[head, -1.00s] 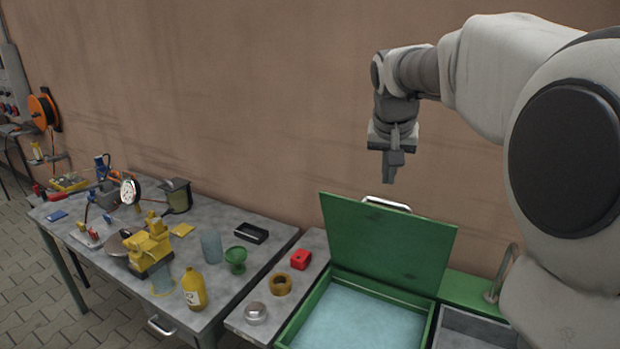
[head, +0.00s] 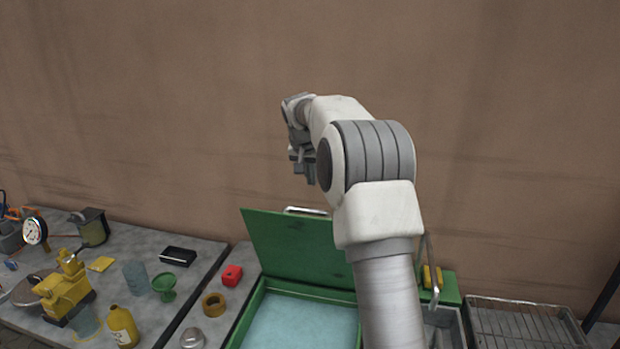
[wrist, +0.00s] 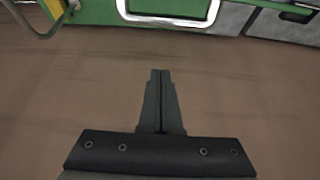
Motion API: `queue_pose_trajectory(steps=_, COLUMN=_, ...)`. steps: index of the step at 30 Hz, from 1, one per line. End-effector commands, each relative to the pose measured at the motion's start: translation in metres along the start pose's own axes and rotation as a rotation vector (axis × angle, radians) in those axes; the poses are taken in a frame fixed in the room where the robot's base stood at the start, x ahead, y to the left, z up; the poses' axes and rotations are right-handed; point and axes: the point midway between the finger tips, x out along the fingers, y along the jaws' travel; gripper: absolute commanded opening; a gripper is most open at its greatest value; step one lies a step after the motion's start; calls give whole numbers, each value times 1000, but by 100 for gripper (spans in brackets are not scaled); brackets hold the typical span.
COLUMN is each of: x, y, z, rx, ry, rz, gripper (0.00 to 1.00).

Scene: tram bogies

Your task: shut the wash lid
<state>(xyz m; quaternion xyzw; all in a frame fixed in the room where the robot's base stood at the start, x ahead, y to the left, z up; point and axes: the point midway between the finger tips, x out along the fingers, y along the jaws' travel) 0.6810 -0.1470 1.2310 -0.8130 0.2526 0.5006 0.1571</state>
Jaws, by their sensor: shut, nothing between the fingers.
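The green wash lid (head: 285,240) stands raised and tilted back at the rear of the green wash basin (head: 252,305), which holds pale blue liquid. A pale bar handle (head: 306,210) runs along the lid's top edge. My gripper (head: 310,180) is above the handle, apart from it, and partly hidden by my arm. In the wrist view my gripper (wrist: 160,73) is shut with its fingers together and empty. The handle (wrist: 168,23) shows at the top of that view, beyond the fingertips. My arm hides the right part of the lid and basin.
A brown wall (head: 150,100) rises close behind the lid. A tap (head: 432,270) and a wire rack (head: 520,322) stand right. The workbench at left is cluttered.

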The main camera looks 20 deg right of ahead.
Motion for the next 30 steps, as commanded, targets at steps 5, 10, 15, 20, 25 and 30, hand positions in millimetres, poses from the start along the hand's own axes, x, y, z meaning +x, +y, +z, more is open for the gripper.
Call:
queue_pose_trajectory(steps=5, x=41, y=1, z=0, rx=0, ry=-4, rz=2, gripper=0)
queue_pose_trajectory(steps=10, x=69, y=0, z=2, rx=-1, ry=-1, rz=0, gripper=0)
queue_pose_trajectory(steps=15, x=62, y=0, z=20, rx=-2, ry=0, rz=0, gripper=0)
queue_pose_trajectory(steps=20, x=58, y=0, z=31, rx=-1, ry=-1, rz=0, gripper=0)
queue_pose_trajectory(steps=25, x=55, y=0, z=37, rx=-1, ry=0, rz=1, gripper=0)
queue_pose_trajectory(steps=30, x=55, y=0, z=38, rx=-1, ry=0, rz=1, gripper=0)
